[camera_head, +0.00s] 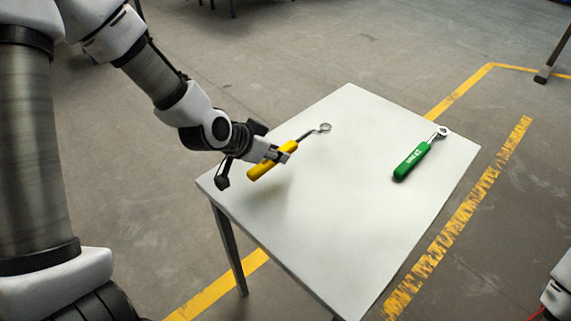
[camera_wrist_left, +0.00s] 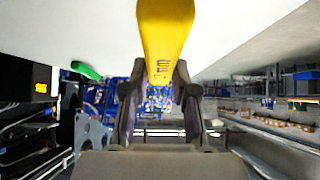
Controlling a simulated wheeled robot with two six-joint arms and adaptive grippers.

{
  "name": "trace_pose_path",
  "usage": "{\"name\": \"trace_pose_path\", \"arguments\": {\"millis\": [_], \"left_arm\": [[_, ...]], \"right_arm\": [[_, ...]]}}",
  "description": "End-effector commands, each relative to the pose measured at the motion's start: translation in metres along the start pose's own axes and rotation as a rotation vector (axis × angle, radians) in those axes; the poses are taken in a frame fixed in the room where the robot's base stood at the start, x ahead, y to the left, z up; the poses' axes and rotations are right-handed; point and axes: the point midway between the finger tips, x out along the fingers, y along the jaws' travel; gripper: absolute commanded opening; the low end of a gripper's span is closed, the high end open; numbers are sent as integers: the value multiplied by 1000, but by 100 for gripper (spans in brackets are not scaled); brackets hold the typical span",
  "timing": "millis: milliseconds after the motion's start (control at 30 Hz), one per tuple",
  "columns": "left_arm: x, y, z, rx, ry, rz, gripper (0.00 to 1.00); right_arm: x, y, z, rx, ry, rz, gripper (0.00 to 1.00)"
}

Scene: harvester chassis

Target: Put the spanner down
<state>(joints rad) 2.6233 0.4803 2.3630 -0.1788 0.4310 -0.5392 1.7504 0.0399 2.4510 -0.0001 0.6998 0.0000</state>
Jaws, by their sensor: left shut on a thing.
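My left gripper (camera_head: 284,153) is shut on a yellow-handled spanner (camera_head: 262,169) over the near left part of the white table (camera_head: 330,220). The spanner's metal shaft and ring end point away to the right. A soft shadow lies on the top below it; I cannot tell whether any part touches the table. In the left wrist view the yellow handle (camera_wrist_left: 165,35) sits between the fingers of the gripper (camera_wrist_left: 158,78). A second, green-handled spanner (camera_head: 412,160) lies on the right side of the table. My right gripper is out of view.
The table's middle and near part are bare. Yellow floor lines (camera_head: 460,220) run beside the table on the grey floor. In the left wrist view, the green handle (camera_wrist_left: 86,70) shows at the left, with blurred blue racks and shelving behind.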

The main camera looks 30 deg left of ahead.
Motion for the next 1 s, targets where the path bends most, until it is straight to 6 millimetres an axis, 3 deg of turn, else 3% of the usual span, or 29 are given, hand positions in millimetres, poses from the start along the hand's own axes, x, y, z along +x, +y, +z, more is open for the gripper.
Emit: {"name": "trace_pose_path", "arguments": {"millis": [300,400,667,700,733,1000], "left_arm": [[37,-16,-32,4,0,-2,0],[50,-15,-12,-3,-5,3,0],[56,-14,-6,-2,-4,3,0],[57,-14,-5,-2,-5,4,42],[57,-14,-5,-2,-5,3,52],[56,-14,-6,-2,-2,2,52]], "right_arm": [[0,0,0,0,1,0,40],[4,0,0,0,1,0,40],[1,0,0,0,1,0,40],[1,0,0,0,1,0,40],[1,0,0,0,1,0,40],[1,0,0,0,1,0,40]]}}
